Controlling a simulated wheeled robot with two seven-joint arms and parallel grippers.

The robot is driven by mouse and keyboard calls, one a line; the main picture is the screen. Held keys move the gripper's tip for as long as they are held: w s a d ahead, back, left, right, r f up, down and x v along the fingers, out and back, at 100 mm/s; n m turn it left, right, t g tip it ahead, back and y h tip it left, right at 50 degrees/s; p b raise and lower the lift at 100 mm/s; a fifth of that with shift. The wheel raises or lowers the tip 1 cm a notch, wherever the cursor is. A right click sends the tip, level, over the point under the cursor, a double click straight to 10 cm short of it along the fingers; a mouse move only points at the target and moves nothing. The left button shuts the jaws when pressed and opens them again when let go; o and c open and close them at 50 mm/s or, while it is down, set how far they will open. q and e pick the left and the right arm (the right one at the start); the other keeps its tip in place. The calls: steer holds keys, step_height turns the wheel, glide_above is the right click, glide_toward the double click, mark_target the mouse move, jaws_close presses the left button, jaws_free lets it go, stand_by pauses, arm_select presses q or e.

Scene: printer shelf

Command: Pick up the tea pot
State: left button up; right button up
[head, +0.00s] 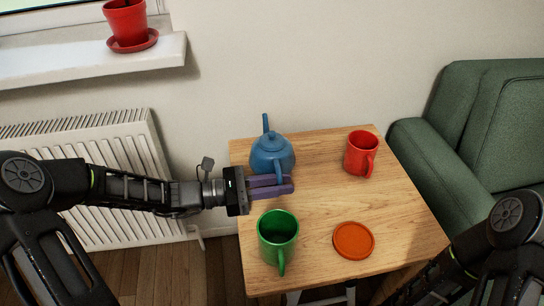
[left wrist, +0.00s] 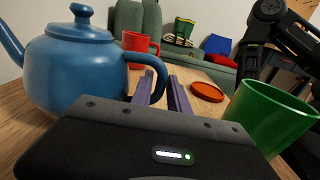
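The blue tea pot (head: 272,155) is upright at the back left of the wooden table, its handle towards my left gripper. It also shows large at the left of the left wrist view (left wrist: 85,70). My left gripper (head: 283,184) reaches in from the left just in front of the pot. Its purple fingers (left wrist: 163,90) are close together, with the handle's lower part between them, so it looks shut on the handle. The pot appears to rest on the table. My right arm shows at the lower right, but its gripper is out of view.
The wooden table (head: 320,203) also bears a green mug (head: 278,238) in front of my left gripper, a red mug (head: 361,153) at the back right and an orange disc (head: 353,240). A radiator (head: 90,150) and wall stand behind; a green sofa (head: 500,120) is at right.

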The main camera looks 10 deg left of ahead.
arm_select(q)
jaws_close()
stand_by(0.9)
steer(key=shift+r, duration=0.1)
